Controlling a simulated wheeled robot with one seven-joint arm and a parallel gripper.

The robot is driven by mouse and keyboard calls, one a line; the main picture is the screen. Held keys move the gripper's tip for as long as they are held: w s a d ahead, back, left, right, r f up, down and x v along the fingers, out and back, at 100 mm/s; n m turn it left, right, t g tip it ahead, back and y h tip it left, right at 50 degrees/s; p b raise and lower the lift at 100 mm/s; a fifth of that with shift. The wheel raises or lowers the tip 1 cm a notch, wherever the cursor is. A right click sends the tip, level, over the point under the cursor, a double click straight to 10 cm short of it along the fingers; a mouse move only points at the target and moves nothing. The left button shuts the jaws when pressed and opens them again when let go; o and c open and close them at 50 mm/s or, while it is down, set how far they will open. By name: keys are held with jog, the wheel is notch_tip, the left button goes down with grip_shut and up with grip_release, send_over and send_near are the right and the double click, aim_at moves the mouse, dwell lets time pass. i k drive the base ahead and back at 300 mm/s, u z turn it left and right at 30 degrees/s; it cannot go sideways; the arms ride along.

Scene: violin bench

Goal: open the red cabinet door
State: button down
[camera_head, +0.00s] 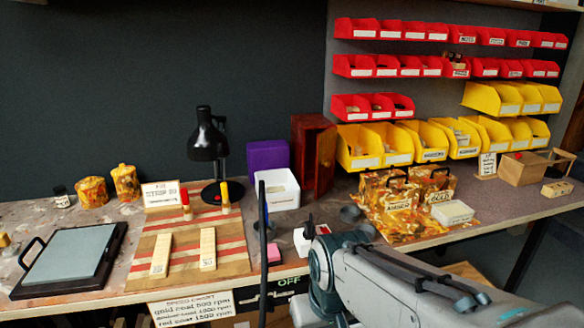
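The red cabinet (299,150) is a small, tall, dark red box at the back of the bench, right of a white bin. Its right part shows a brighter red upright edge with a dark area inside, but I cannot tell how far its door stands open. My arm comes in from the lower right. My gripper (308,232) is in front of and below the cabinet, apart from it. Its fingers are small, dark and partly hidden by the wrist, so their opening does not show.
A white bin (278,191) and purple box (267,156) stand left of the cabinet, then a black lamp (207,140). Yellow bins (358,147) crowd its right side. Patterned boxes (385,194) stand at front right. A thin black upright (262,235) rises before the bench.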

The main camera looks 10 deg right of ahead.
aim_at(326, 140)
jog(key=z, duration=0.4)
jog(key=i, duration=1.25)
jog(key=u, duration=0.4)
